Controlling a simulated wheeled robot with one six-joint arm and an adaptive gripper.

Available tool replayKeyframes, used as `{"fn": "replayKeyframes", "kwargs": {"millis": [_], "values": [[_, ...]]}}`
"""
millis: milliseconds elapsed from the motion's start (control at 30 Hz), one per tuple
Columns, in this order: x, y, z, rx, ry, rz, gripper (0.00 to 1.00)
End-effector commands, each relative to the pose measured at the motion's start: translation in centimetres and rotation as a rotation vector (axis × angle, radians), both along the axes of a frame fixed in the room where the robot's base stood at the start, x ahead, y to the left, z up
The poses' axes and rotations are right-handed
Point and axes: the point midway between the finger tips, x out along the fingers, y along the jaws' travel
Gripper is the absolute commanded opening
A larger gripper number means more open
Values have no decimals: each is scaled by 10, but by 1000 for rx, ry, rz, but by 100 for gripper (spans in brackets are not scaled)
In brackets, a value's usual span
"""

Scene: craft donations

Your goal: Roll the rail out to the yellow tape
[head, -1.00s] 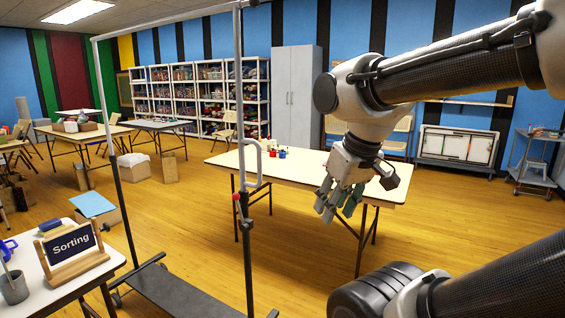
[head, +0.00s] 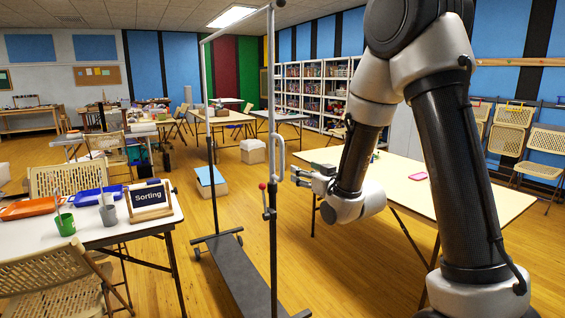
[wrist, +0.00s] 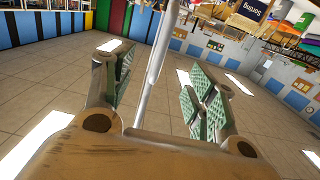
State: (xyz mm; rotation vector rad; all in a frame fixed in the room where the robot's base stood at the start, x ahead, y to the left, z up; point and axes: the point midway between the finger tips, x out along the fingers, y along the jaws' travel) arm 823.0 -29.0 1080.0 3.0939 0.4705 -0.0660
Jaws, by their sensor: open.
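The rail (head: 273,130) is a tall wheeled rack with two grey posts, a top bar and a dark base (head: 240,272). Its near post carries a light, curved handle (head: 281,159) and a red knob (head: 262,186). My gripper (head: 297,173) is open just right of that post, pointing left at about knob height. In the wrist view, a pale upright tube of the rail (wrist: 153,72) shows between the open, green-padded fingers (wrist: 158,85). I cannot tell whether any finger touches it. I see no yellow tape on the visible floor.
A table with a Sorting sign (head: 149,199) and trays stands left of the rail. A long cream table (head: 445,195) stands behind my arm on the right. A box with a blue top (head: 211,181) lies on the floor beyond the rail. Wooden floor between them is open.

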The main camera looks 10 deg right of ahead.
Motion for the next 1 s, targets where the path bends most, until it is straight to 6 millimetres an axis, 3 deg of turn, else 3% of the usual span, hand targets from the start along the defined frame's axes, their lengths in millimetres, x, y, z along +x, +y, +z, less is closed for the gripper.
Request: {"fn": "replayKeyframes", "kwargs": {"millis": [267,700,1000], "values": [[19,11,-1,19,-42,14,57],[105,39,-1,19,-41,13,57],[133,48,-1,18,-40,13,57]]}}
